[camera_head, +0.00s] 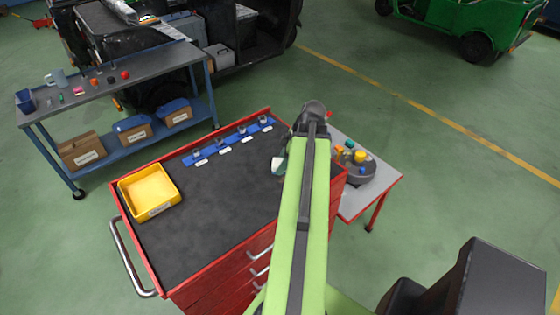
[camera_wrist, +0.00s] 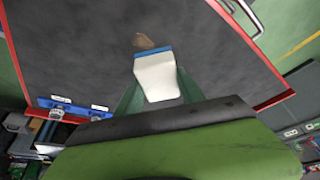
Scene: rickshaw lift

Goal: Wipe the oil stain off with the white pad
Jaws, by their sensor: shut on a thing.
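The white pad (camera_wrist: 156,76) has a blue edge and is held between the two green fingers of my gripper (camera_wrist: 157,88) in the wrist view. My gripper is shut on it. In the head view the pad (camera_head: 278,165) shows as a small white patch beside my arm, over the right part of the cart's dark top. A small brown oil stain (camera_wrist: 144,41) lies on the dark mat (camera_wrist: 80,50), just beyond the pad's blue edge in the wrist view. I cannot tell whether the pad touches the mat. In the head view the stain is hidden or too small to see.
A yellow tray (camera_head: 172,208) stands at the left of the red cart's top. A blue strip with several sockets (camera_head: 224,145) lies along the back edge. A side table (camera_head: 385,178) with a round dark tray stands at the right. The cart's middle is clear.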

